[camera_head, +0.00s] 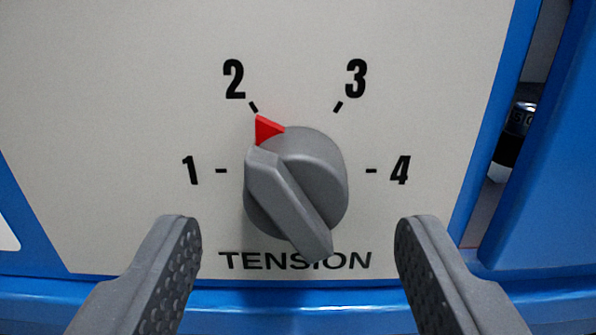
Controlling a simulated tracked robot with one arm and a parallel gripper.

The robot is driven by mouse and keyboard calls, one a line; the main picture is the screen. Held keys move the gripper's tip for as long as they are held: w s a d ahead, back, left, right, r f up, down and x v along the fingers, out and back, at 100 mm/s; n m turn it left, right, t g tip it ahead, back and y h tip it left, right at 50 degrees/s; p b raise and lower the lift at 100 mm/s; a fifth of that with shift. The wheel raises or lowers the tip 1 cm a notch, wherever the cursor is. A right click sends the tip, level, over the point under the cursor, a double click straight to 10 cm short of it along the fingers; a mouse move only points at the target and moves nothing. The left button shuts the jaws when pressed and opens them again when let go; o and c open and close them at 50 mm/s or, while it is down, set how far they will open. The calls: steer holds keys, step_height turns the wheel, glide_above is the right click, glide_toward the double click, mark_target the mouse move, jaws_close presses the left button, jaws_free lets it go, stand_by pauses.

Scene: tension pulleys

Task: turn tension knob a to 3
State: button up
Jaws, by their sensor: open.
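A grey tension knob (297,190) sits on a cream panel (130,110) in the head view. It has a raised bar grip tilted from upper left to lower right. Its red pointer (267,129) is at the mark for 2 (234,79). The mark for 3 (356,78) lies to the upper right, 1 to the left and 4 to the right. The word TENSION is printed below. No letter naming the knob shows. My gripper (298,240) is open, with one finger on each side low in the view. The fingers are apart from the knob and nothing is between them touching it.
A blue frame (300,300) borders the panel below and at both sides. At the right is a gap with a dark cylindrical object (516,125) behind the frame. The panel around the knob is flat and clear.

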steer(key=shift+w, duration=1.25)
steer(key=c, duration=1)
